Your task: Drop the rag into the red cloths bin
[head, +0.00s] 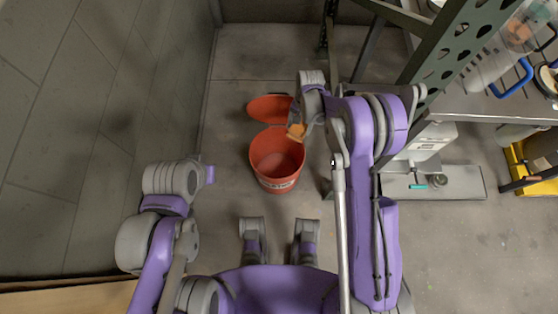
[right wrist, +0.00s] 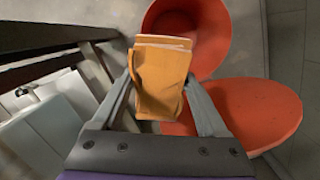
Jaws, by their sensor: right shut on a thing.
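The orange-yellow rag (head: 296,131) is in my right gripper (head: 302,122), at the right rim of the red bin. In the right wrist view the folded rag (right wrist: 160,75) sits between the two fingers of the right gripper (right wrist: 162,88), which is shut on it. The red cloths bin (head: 263,176) stands upright on the floor, its top open. In the right wrist view the bin (right wrist: 232,28) is partly behind the rag. My left gripper (head: 208,174) is left of the bin, empty as far as I see; its fingers are not clear.
A green metal rack (head: 445,50) with shelves stands on the right. A wall (head: 90,120) is on the left. Concrete floor around the bin is clear.

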